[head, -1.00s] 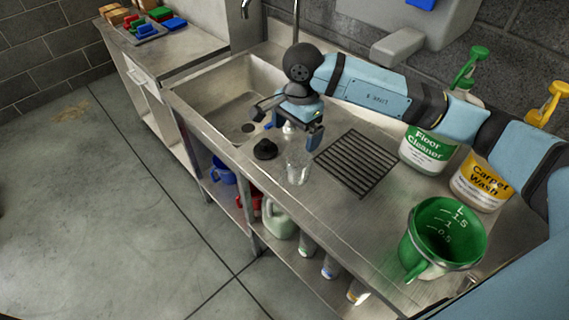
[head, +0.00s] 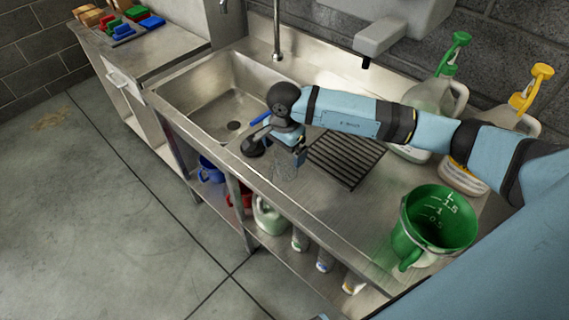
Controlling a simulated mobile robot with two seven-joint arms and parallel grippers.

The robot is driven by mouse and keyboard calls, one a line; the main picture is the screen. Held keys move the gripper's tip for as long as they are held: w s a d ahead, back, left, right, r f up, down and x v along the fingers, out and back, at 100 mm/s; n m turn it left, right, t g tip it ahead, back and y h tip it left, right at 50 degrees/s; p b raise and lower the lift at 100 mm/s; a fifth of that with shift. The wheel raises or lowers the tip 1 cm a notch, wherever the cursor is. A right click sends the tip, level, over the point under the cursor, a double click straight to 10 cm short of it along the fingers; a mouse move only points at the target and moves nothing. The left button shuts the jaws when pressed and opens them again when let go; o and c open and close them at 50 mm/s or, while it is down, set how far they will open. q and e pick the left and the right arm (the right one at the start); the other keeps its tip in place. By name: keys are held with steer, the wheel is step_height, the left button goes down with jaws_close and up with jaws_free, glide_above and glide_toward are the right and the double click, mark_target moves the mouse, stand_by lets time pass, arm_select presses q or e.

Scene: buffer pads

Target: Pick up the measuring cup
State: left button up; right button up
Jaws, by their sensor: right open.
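A larger green container (head: 432,222) with a handle and white scale marks inside stands at the right of the counter. My left gripper is not in view.
A black round object (head: 252,146) lies close to the left of my right gripper. The sink basin (head: 215,95) is behind it to the left. The drain grate (head: 347,160) is to the right. Spray bottles (head: 441,90) stand along the wall, partly behind my right arm.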

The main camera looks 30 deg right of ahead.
mark_target(285, 156)
steer(key=shift+w+d+f, duration=0.1)
steer(key=shift+f, duration=1.45)
steer(key=shift+c, duration=0.5)
steer(key=c, duration=0.8)
steer(key=shift+r, duration=0.1)
step_height(285, 156, up, 19)
steer(key=b, duration=0.2)
steer(key=s+a+n+p, duration=0.1)
steer(key=s+n+p, duration=0.1)
steer(key=n, duration=0.2)
steer(key=s+f+n+p, duration=0.1)
steer(key=s+n+p, duration=0.1)
steer(key=n, duration=0.3)
steer(key=s+a+f+n+p, duration=0.1)
steer(key=s+n+p, duration=0.2)
steer(key=n, duration=0.2)
steer(key=shift+a+f, duration=0.15)
steer(key=shift+a, duration=0.15)
